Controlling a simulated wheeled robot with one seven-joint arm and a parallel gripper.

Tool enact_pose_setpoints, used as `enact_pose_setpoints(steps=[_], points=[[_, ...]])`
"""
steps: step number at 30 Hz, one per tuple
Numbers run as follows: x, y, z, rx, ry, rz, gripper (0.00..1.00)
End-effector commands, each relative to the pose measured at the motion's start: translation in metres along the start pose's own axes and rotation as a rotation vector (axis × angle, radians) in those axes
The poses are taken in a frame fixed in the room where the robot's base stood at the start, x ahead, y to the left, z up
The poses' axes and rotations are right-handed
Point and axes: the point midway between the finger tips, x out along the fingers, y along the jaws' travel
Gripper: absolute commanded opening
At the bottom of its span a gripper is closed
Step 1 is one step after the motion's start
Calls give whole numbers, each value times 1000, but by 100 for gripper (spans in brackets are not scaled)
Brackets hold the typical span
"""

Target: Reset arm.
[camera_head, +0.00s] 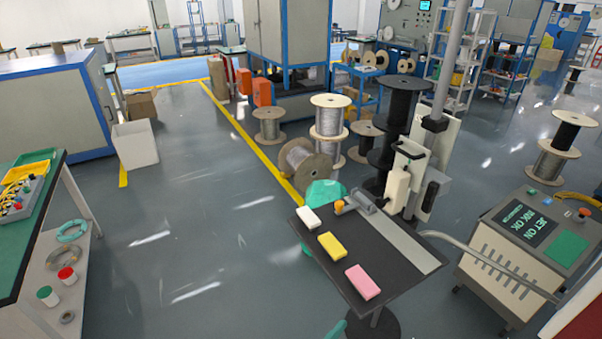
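No part of my gripper can be made out in the head view, so its opening and anything in it are hidden from me. A small black-topped stand (394,273) is in the lower middle. On it lie a white block (307,217), a yellow block (332,246) and a pink block (362,282) in a slanting row, apart from each other. A small grey device with an orange knob (339,207) sits at its back edge.
A grey post with a white printer-like head (405,180) stands behind the stand. A control console (530,240) is at right. Cable spools (305,165) stand behind. A green-topped bench (40,215) is at left. The floor (190,240) between bench and stand is clear.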

Motion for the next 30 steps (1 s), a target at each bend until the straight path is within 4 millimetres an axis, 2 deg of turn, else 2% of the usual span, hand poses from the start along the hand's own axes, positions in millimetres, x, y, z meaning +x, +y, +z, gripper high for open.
enact_pose_setpoints(steps=[1, 6, 10, 14, 19, 24, 30], points=[[-11, -14, -13, 66, 57, 8, 46], [-52, -44, -47, 363, 244, 29, 46], [-90, -61, -64, 612, 377, 12, 46], [-129, -75, -70, 874, 490, -30, 46], [-179, -87, -64, 1236, 605, -112, 46], [-224, -94, -42, 1610, 673, -212, 46], [-257, -96, -8, 1965, 691, -297, 46]])
